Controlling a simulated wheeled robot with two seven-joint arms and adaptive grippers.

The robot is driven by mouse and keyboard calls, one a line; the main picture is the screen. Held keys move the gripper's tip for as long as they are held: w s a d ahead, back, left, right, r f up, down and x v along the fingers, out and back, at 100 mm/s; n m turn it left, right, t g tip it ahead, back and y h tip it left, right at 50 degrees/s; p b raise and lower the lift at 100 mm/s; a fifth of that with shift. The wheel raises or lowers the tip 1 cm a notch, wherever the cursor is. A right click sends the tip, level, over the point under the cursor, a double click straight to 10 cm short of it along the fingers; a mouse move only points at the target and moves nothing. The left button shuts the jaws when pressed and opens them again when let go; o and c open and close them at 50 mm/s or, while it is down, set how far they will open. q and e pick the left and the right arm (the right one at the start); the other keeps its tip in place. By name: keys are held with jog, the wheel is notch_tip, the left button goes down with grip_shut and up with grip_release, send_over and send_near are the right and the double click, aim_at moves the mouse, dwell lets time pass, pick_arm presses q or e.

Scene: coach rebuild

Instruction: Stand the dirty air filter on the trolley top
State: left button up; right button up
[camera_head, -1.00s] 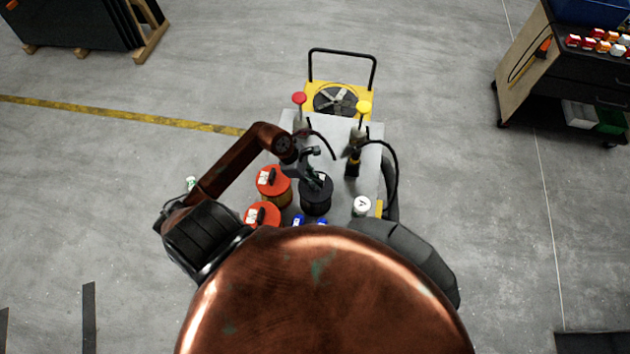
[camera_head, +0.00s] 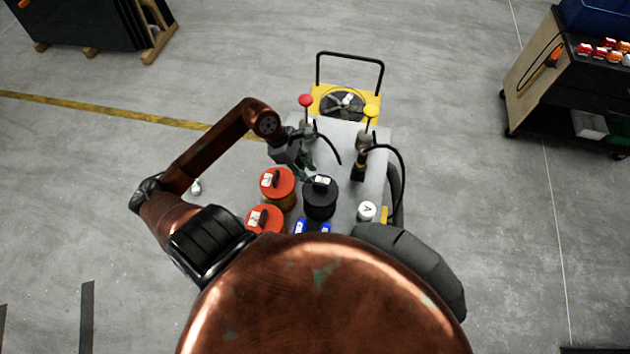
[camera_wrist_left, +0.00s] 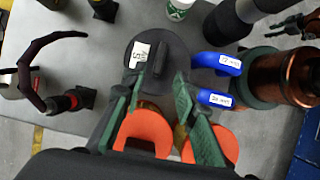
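A black round canister (camera_head: 320,204) with a top handle and a white label stands upright on the grey trolley top (camera_head: 345,140); I take it to be the dirty air filter, though its label is unreadable. In the left wrist view the canister (camera_wrist_left: 170,75) lies just beyond the fingertips. My left gripper (camera_head: 306,170) is beside and above it, on its far side in the head view. In the wrist view its green-padded fingers (camera_wrist_left: 158,88) are spread with nothing held between them.
Two orange-topped canisters (camera_head: 277,184) stand left of the black one. Blue labelled items (camera_head: 301,227) and a white cup (camera_head: 366,211) stand near it. Red (camera_head: 306,100) and yellow (camera_head: 371,110) knobs and black hoses rise farther back. A dark tool cart (camera_head: 580,95) stands right.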

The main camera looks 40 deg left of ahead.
pick_arm(q)
jog(key=shift+v, duration=1.55)
